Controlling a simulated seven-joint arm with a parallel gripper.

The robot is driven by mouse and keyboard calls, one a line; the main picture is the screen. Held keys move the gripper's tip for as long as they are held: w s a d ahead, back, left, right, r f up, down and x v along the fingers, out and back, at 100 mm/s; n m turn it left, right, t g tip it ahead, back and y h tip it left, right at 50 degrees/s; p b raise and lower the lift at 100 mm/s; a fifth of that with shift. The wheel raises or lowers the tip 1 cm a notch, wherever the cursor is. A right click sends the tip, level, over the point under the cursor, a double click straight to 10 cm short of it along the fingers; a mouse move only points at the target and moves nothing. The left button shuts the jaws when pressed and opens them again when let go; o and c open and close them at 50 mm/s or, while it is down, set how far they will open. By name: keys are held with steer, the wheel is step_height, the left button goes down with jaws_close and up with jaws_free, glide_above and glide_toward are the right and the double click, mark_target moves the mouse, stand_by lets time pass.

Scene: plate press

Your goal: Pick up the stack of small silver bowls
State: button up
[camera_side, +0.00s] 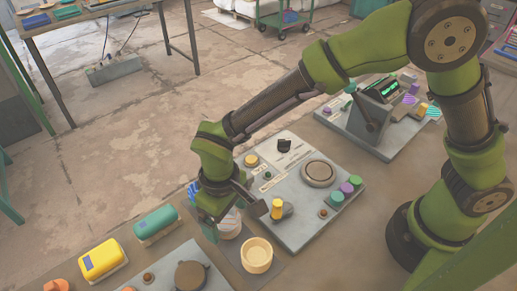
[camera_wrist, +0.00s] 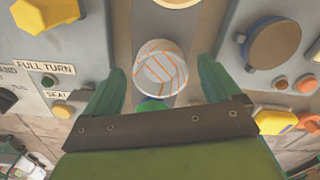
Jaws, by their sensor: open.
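A pale grey-white round piece with orange stripes (camera_wrist: 160,62) sits between the fingers of my gripper (camera_wrist: 161,72) in the wrist view. The fingers are open, one on each side of it, and I cannot tell whether they touch it. In the side view the striped piece (camera_side: 230,224) is partly hidden by my gripper (camera_side: 226,217), which is low over the table. I cannot tell whether this piece is the stack of small silver bowls; no other clearly silver bowls show. A green round thing (camera_wrist: 152,104) is partly hidden near my gripper's palm.
A cream bowl (camera_side: 257,254) stands close by on the right. A grey control panel (camera_side: 290,215) with knobs lies behind it, another panel (camera_side: 212,259) in front. Yellow (camera_side: 103,261) and teal (camera_side: 156,225) boxes sit to the left. Free room beside my gripper is narrow.

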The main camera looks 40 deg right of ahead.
step_height(320, 180, down, 2)
steer(key=shift+f, duration=0.1)
